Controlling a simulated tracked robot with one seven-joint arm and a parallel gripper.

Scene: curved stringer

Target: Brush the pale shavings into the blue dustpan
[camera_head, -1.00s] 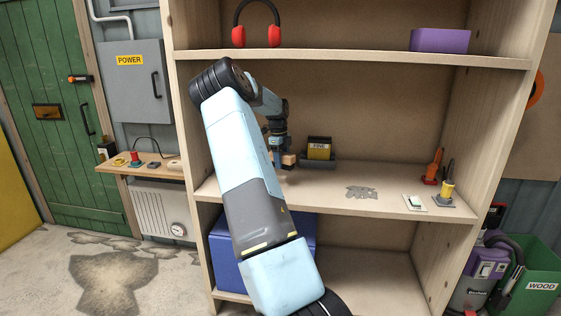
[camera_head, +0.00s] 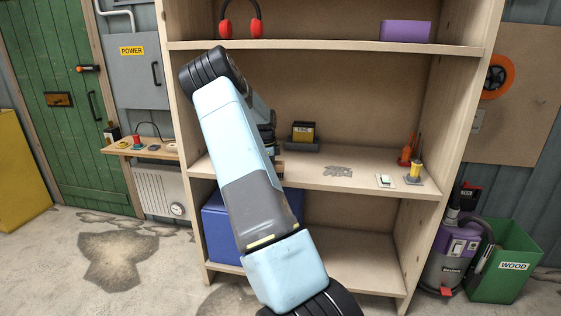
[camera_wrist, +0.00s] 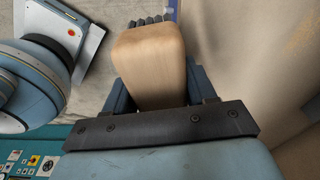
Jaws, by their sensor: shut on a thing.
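My gripper (camera_wrist: 157,88) is shut on a wooden block with a row of dark bristle tufts at its far edge, a brush (camera_wrist: 150,62), in the wrist view. In the head view my arm hides most of the gripper. Only a small tan bit of the brush (camera_head: 280,166) shows beside the arm, over the middle shelf (camera_head: 300,178). I cannot make out pale shavings in either view. A flat grey patch (camera_head: 338,171) lies on that shelf to the right of the brush. I cannot pick out a blue dustpan for certain.
A dark holder with a yellow-labelled box (camera_head: 303,132) stands at the shelf's back. Orange and yellow tools (camera_head: 412,165) and a small white-and-green item (camera_head: 385,181) stand at its right end. A blue box (camera_head: 218,232) fills the lower shelf's left. The shelf's middle front is clear.

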